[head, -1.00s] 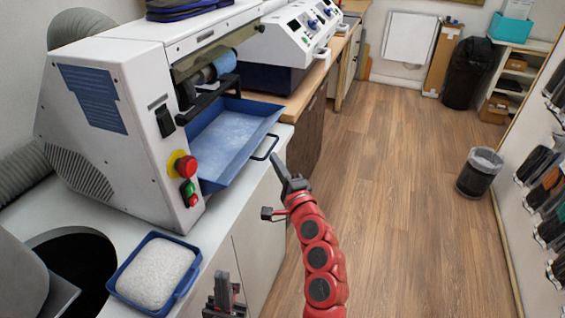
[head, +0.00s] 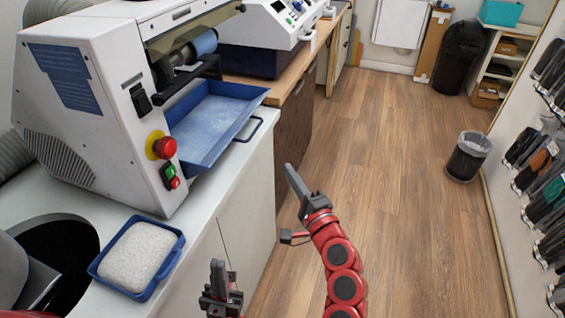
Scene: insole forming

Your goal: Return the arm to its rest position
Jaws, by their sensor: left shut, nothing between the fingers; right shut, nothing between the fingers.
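My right gripper (head: 298,186) is shut and empty. It points up and a little left, in front of the cabinet face and over the wood floor, on a red arm that comes in from the bottom. My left gripper (head: 218,274) is shut and empty at the bottom, right of the white pad. Most of the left arm is out of view. Neither gripper touches anything that I can see.
A white machine (head: 92,110) with a blue tray (head: 212,125) and red stop button (head: 165,148) stands on the white counter (head: 205,205). A white pad sits in a blue dish (head: 178,252) near the counter's edge. The wood floor (head: 400,200) is clear; a small bin (head: 467,160) stands right.

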